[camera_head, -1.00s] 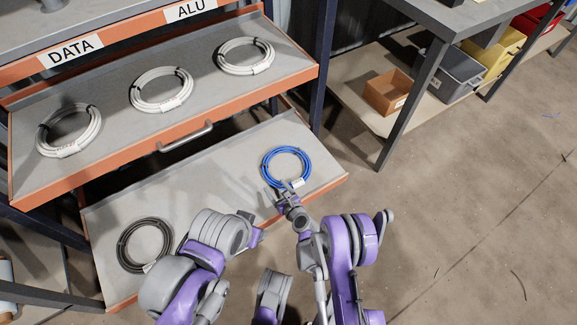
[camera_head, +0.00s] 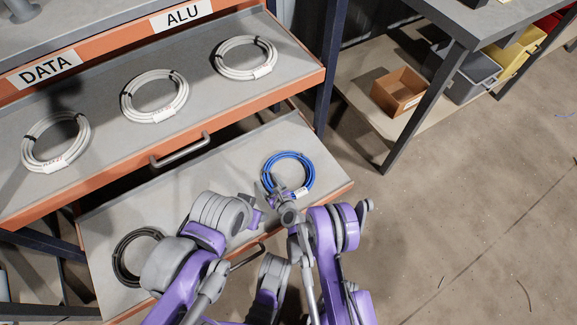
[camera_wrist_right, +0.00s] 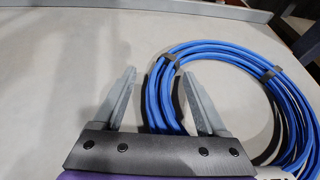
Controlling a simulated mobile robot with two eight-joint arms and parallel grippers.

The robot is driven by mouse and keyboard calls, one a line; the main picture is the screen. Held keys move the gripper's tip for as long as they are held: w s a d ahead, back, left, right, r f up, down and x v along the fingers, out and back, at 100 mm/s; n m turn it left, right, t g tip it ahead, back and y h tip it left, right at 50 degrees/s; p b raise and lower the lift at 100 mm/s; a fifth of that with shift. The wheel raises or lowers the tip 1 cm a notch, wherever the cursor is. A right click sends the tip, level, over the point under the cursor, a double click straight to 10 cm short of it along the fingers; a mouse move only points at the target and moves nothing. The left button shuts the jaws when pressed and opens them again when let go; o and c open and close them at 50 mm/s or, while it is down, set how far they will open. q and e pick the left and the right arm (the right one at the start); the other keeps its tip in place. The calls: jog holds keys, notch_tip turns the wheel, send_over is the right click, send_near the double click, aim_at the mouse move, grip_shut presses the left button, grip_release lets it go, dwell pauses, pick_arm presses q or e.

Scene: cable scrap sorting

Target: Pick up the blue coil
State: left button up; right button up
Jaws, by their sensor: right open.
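The blue coil (camera_head: 288,172) lies flat on the lower pulled-out drawer (camera_head: 226,172), near its right end. It has dark ties and a white tag. My right gripper (camera_head: 271,187) is at the coil's near left side in the head view. In the right wrist view, the right gripper (camera_wrist_right: 162,98) is open, and the left part of the coil (camera_wrist_right: 172,65) shows between and beyond its two fingers. I cannot tell whether the fingers touch it. My left gripper (camera_head: 256,210) is over the middle of the lower drawer, partly hidden; its jaws are not clear.
A black coil (camera_head: 127,262) lies at the lower drawer's left end, partly behind my left arm. The upper drawer (camera_head: 203,102) holds three white coils and overhangs the lower one. A bench with a cardboard box (camera_head: 398,91) and bins stands at right.

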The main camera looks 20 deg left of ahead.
jog(key=shift+a, duration=0.1)
jog(key=shift+c, duration=0.2)
jog(key=shift+s, duration=0.1)
grip_shut()
